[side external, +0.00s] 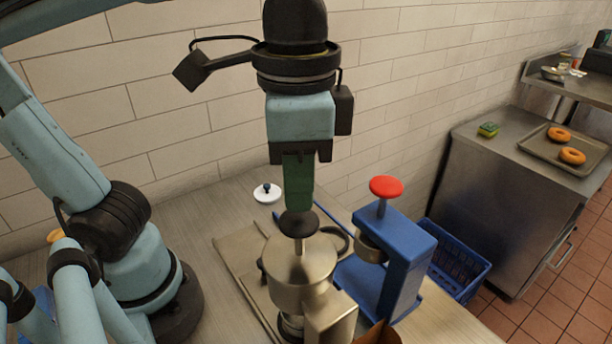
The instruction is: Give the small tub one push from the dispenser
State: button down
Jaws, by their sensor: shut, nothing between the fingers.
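My gripper (299,207) points straight down with its green fingers shut and empty. It is right over the black round knob (299,225) of a steel pump-like dispenser (300,270); I cannot tell whether the fingertips touch the knob. The knob sits on a short shaft above the steel body. Just right is a blue stand (405,260) with a red push knob (386,187) raised on a metal rod and a metal cylinder (370,246) under its arm. I cannot make out the small tub; the steel body and the blue stand may hide it.
A white lid with a blue knob (267,195) lies on the counter behind. A brown object (378,335) shows at the bottom edge. A blue crate (462,275) stands beyond the counter.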

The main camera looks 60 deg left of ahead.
jog(key=shift+r, duration=3)
jog(key=w+a+f+n+t, duration=0.3)
jog(key=w+a+f, duration=0.2)
jog(key=a+f, duration=0.3)
jog(key=w+a+f+n+t, duration=0.3)
jog(key=w+a+f+t, duration=0.1)
jog(key=a+f, duration=0.4)
jog(key=x, duration=0.2)
jog(key=shift+w+f, duration=0.2)
jog(key=shift+f, duration=0.1)
